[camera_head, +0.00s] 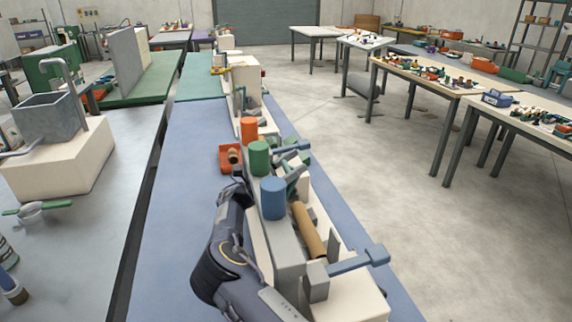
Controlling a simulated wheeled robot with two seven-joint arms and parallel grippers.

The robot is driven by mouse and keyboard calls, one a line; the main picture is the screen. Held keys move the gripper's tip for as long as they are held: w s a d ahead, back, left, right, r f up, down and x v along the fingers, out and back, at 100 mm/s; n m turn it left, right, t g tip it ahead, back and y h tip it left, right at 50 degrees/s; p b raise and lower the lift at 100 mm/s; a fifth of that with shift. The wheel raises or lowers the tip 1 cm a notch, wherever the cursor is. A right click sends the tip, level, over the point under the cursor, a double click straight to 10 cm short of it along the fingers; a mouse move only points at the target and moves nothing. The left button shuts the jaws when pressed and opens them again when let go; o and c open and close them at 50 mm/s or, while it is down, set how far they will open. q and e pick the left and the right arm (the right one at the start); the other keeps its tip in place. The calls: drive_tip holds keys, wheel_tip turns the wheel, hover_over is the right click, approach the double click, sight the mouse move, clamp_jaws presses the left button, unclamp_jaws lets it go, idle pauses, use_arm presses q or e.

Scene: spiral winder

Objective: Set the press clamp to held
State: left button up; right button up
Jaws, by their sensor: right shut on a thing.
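The spiral winder (285,238) stands on the blue bench, with a cream base and grey housing. On it are orange, green and blue cylinders, a tan tube (308,232), a front lever with a blue end (355,262) and another blue-ended lever (290,147) farther back. I cannot tell which part is the press clamp. My right gripper (238,185), dark grey, is at the left side of the winder, level with the blue cylinder (273,197). It is shut on a part of the winder, which its own body mostly hides. My left gripper is out of view.
An orange tray (230,157) lies left of the winder. More equipment (244,80) stands behind it. At left, a grey bench holds a cream block (58,160) with a grey hopper. Cluttered tables (420,75) stand at right across open floor. The blue bench (185,200) is clear left of my right arm.

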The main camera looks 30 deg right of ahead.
drive_tip(key=shift+d+f, duration=0.1)
drive_tip(key=shift+f, duration=0.05)
drive_tip(key=o, duration=1.4)
drive_tip(key=shift+d, duration=0.1)
drive_tip(key=b+v, duration=0.1)
drive_tip(key=v, duration=0.7)
drive_tip(key=shift+s+b, duration=0.1)
drive_tip(key=shift+b, duration=0.2)
